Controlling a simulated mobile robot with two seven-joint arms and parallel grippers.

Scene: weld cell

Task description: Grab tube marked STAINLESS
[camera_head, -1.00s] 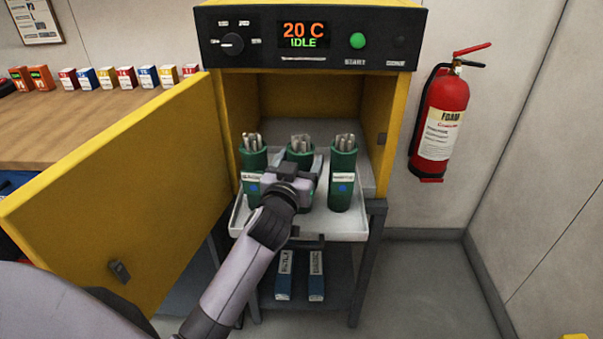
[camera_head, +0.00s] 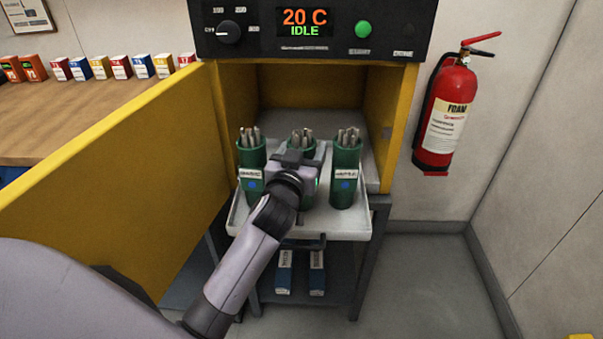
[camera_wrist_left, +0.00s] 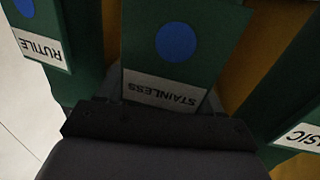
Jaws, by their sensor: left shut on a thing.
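The STAINLESS tube (camera_head: 302,148) is the middle one of three green tubes standing upright with grey rods on the pulled-out tray (camera_head: 345,228) of the yellow oven. Its label and blue dot show upside down in the left wrist view (camera_wrist_left: 168,72). My left gripper (camera_head: 301,172) is shut on this tube, which still stands in line with the other two. The gripper hides its lower part in the head view. In the left wrist view the dark gripper body (camera_wrist_left: 150,125) sits right against the label. My right gripper is not in view.
A left tube (camera_head: 251,160) and a right tube (camera_head: 345,165), the latter marked RUTILE (camera_wrist_left: 45,45), stand close on either side. The open yellow door (camera_head: 120,180) is at the left. A fire extinguisher (camera_head: 446,120) hangs on the right wall. Blue boxes (camera_head: 317,272) lie on the shelf below.

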